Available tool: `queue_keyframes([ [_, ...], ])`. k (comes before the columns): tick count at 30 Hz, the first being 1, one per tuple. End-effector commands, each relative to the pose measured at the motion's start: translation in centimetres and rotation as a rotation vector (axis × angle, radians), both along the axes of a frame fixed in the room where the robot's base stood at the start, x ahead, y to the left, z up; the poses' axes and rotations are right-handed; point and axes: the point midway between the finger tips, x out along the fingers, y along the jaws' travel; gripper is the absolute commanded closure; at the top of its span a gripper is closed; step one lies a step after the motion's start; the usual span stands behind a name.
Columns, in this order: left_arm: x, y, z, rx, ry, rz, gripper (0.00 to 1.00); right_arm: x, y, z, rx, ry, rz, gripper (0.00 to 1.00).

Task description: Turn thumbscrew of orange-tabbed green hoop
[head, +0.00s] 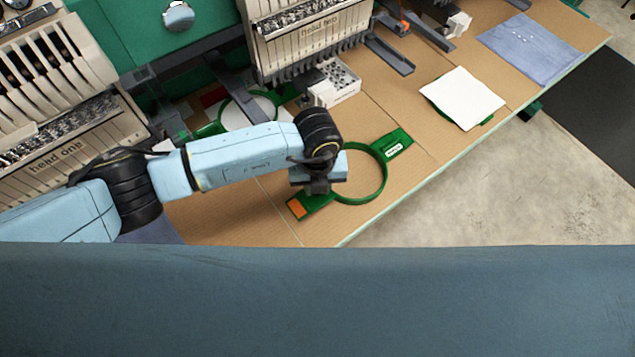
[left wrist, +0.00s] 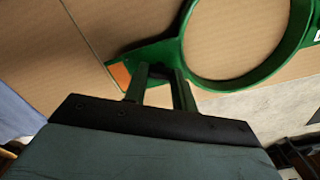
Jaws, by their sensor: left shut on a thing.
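The orange-tabbed green hoop (head: 378,193) lies flat on the brown table near its front edge. Its orange tab (head: 297,208) points to the lower left, and a white label sits on its other tab. The hoop (left wrist: 186,50) and orange tab (left wrist: 121,75) also show in the left wrist view. My left gripper (head: 318,188) is over the hoop's rim beside the orange tab. Its fingers (left wrist: 160,70) are shut on a small part at the rim, at the thumbscrew's place. The thumbscrew itself is hidden by the fingers. My right gripper is not in view.
Another green hoop (head: 222,120) with white fabric lies under the machine heads. A white cloth (head: 463,98) covers a green piece at the right. A white perforated box (head: 335,84) stands behind my wrist. Blue fabric (head: 530,48) lies at the far right.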

Motion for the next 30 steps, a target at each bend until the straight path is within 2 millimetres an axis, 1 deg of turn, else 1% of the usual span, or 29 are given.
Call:
queue_keyframes([
  [14, 0.00, -0.01, 0.00, 0.000, 0.000, 0.013, 0.96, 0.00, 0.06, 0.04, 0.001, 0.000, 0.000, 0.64],
  [15, 0.00, -0.02, 0.00, 0.000, 0.000, 0.013, 0.70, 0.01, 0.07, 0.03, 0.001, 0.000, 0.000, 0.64],
  [19, 0.00, -0.01, 0.00, 0.000, 0.000, 0.012, 0.53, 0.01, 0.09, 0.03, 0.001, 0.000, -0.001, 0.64],
  [20, 0.00, -0.01, 0.00, 0.000, 0.000, 0.012, 0.51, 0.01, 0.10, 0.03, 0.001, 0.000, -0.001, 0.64],
  [27, 0.00, -0.01, 0.04, 0.000, 0.000, 0.012, 0.51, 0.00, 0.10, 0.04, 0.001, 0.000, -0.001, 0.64],
  [30, 0.05, -0.03, 0.50, -0.001, -0.001, 0.012, 0.51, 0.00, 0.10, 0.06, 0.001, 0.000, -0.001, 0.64],
])
